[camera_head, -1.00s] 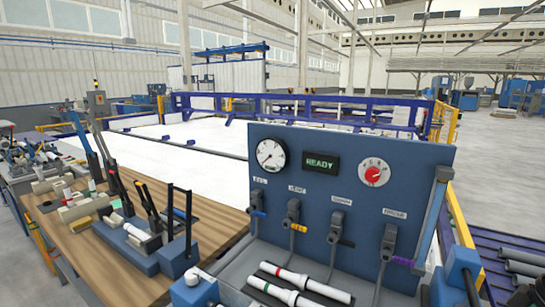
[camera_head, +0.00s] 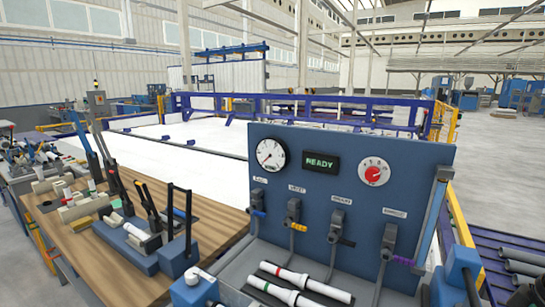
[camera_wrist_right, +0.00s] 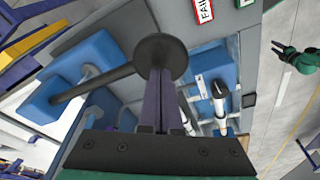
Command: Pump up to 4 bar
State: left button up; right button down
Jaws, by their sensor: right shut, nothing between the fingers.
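The blue test panel (camera_head: 330,215) in the head view carries a white gauge (camera_head: 270,155) with a dark needle, a display (camera_head: 321,163) reading READY, and a dial with a red centre (camera_head: 374,172). Several grey valves with coloured levers stand below. In the right wrist view my right gripper (camera_wrist_right: 163,100) is shut and empty, its fingers right by a black disc (camera_wrist_right: 160,55) on a dark rod (camera_wrist_right: 95,83) from a blue block (camera_wrist_right: 50,98). I cannot tell whether they touch. A dark green claw (camera_wrist_right: 280,47) at the right looks like my left gripper; its jaws are unclear.
Two white pipes (camera_head: 292,289) with red and green bands lie before the panel. A wooden bench (camera_head: 90,250) with tools and blue fixtures stands left. A purple rack (camera_head: 510,258) with grey pipes is at the right. A red FAIL sign (camera_wrist_right: 203,10) shows in the wrist view.

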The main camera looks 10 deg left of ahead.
jog(key=b+x, duration=0.2)
jog(key=x, duration=0.1)
jog(key=d+b+x, duration=0.1)
jog(key=b+x, duration=0.1)
jog(key=b, duration=0.1)
jog(key=s+b+x, duration=0.1)
jog(key=b+x, duration=0.2)
jog(key=shift+w+d+f, duration=0.15)
jog(key=shift+f, duration=0.4)
jog(key=p+v, duration=0.2)
jog(key=v, duration=0.1)
jog(key=p+v, duration=0.2)
jog(key=v, duration=0.1)
jog(key=a+p+v, duration=0.1)
jog(key=p+v, duration=0.1)
jog(key=v, duration=0.1)
jog(key=shift+w+a+r, duration=0.2)
jog(key=shift+w, duration=0.15)
jog(key=s+d+b+x, duration=0.1)
jog(key=b+x, duration=0.7)
jog(key=x, duration=0.1)
jog(key=p+v, duration=0.2)
jog(key=v, duration=0.1)
jog(key=p+v, duration=0.2)
jog(key=v, duration=0.1)
jog(key=a+p+v, duration=0.1)
jog(key=p+v, duration=0.1)
jog(key=shift+w+r, duration=0.3)
jog(key=shift+r, duration=0.25)
jog(key=shift+f, duration=0.1)
